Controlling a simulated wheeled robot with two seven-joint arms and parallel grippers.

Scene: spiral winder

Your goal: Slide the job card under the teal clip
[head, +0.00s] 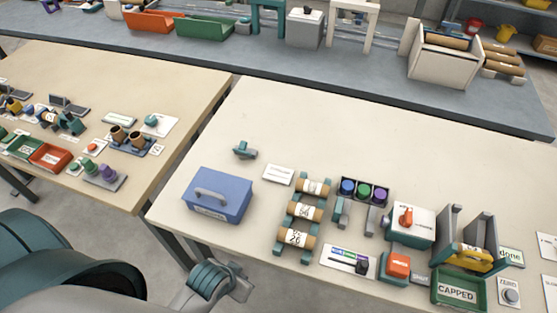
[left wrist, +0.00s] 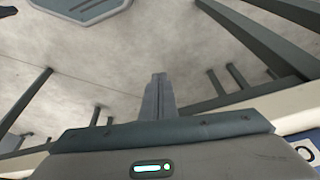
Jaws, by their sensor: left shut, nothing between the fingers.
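The teal clip (head: 245,151) stands on the near right table, behind the blue box. A white card with printed lines, which looks like the job card (head: 279,174), lies flat to the right of the clip and apart from it. My left gripper (left wrist: 158,80) is shut and empty in the left wrist view, over the grey floor and table legs. In the head view my left arm comes in at the bottom, in front of the table edge, well away from card and clip. My right gripper is not in view.
A blue box (head: 217,195) with a handle stands close in front of the clip. A rack of labelled rolls (head: 304,211) stands right of it. Further right are a cup tray (head: 364,191), a switch box (head: 410,224) and a green bin (head: 459,287). The table's back is clear.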

